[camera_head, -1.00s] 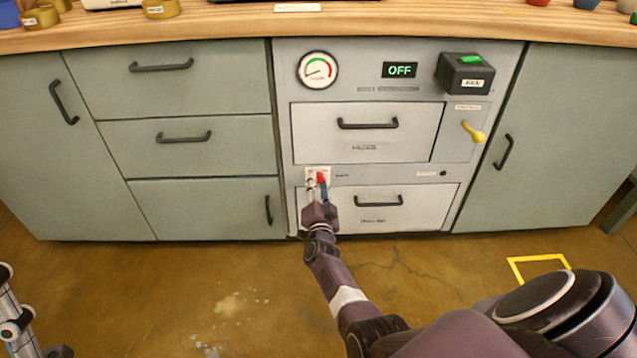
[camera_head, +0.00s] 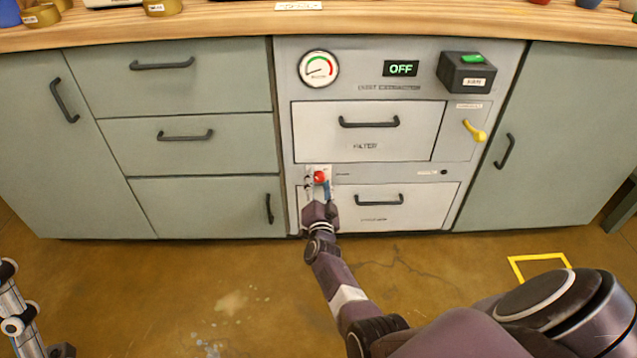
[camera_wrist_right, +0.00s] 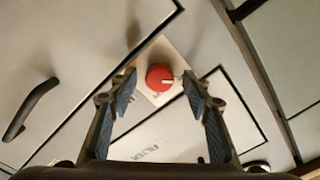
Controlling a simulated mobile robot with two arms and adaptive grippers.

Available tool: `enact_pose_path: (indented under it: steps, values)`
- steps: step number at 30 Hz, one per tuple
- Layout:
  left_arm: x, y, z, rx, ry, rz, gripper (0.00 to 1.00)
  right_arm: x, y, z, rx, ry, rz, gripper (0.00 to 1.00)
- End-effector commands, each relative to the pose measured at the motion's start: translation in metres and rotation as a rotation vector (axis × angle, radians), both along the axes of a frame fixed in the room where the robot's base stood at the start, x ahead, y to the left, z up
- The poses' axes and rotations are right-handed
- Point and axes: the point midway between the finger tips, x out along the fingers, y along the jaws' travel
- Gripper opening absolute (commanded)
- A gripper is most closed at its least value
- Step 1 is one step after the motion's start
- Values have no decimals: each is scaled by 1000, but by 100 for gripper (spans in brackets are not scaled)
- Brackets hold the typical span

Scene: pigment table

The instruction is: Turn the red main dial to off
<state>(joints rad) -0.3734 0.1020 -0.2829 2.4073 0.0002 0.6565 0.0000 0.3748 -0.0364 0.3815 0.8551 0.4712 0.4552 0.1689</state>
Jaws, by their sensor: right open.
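The red main dial (camera_head: 320,178) is a round knob on a pale plate, low on the left of the grey dust extractor front (camera_head: 480,185). My right gripper (camera_head: 318,188) is open in front of the dial. In the wrist view its fingertips (camera_wrist_right: 160,82) stand on either side of the dial, with a visible gap on each side. The display (camera_head: 401,69) above reads OFF. My left gripper is not seen clearly anywhere.
A yellow lever (camera_head: 474,131), a black switch box (camera_head: 466,72) and a gauge (camera_head: 319,69) are on the same front. The floor (camera_head: 190,270) before the cabinets is mostly clear.

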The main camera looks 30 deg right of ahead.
Motion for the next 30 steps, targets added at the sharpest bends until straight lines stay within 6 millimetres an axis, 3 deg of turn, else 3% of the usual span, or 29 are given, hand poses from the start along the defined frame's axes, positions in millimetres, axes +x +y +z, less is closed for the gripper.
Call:
enact_pose_path:
  steps: [18, 30]
  values:
    - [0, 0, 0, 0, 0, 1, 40, -58, 37, -1, 1, 1, 1, 45]
    - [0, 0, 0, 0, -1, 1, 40, -62, 39, 0, 0, 1, 1, 45]
